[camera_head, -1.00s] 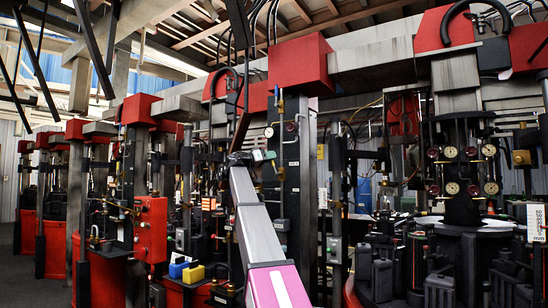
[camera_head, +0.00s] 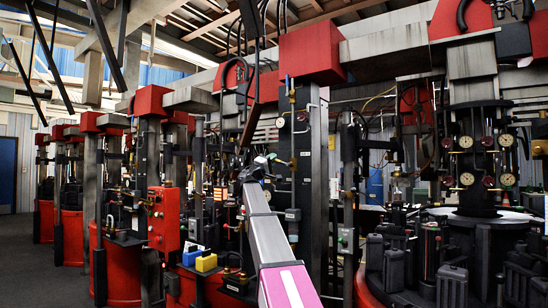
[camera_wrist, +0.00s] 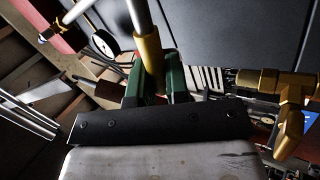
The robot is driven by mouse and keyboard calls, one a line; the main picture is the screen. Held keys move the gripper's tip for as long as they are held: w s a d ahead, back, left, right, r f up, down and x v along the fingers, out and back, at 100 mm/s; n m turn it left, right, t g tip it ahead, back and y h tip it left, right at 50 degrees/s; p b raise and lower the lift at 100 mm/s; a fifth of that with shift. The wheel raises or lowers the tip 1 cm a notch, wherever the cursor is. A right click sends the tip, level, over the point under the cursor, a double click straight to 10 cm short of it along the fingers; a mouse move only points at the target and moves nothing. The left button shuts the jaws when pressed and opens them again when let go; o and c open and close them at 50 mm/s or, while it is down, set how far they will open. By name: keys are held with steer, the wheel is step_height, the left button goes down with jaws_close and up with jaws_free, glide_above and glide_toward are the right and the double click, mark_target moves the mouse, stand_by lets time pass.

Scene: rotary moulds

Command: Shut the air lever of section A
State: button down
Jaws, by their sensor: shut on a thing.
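In the wrist view, the green fingers of my gripper (camera_wrist: 157,86) are closed around a brass-coloured part (camera_wrist: 149,52) at the end of a silver rod. I cannot tell for sure that this part is the air lever of section A; no section letter is readable. In the head view my gripper (camera_head: 264,164) is small, at the top of my silver and pink arm. It is beside the dark column (camera_head: 306,190) with the red top, and its fingers and what they hold are too small to make out there.
A brass fitting (camera_wrist: 268,82) stands to the right of my fingers, and a round gauge (camera_wrist: 105,42) is at upper left. A red control box (camera_head: 163,218) stands at left. Black moulds (camera_head: 452,285) crowd the right. Open floor (camera_head: 45,275) shows at far left.

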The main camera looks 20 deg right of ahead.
steer(key=shift+a+f+n+t+y, duration=0.1)
steer(key=shift+f+n+t+y, duration=0.25)
steer(key=shift+n+t, duration=0.4)
steer(key=shift+a+f+n+t+y, duration=0.1)
steer(key=shift+f+n+t+y, duration=0.25)
steer(key=shift+n, duration=0.6)
steer(key=shift+w+f+t, duration=0.1)
steer(key=shift+t, duration=0.2)
steer(key=c, duration=1.1)
jaws_free()
steer(key=v, duration=1)
steer(key=shift+a+f, duration=0.25)
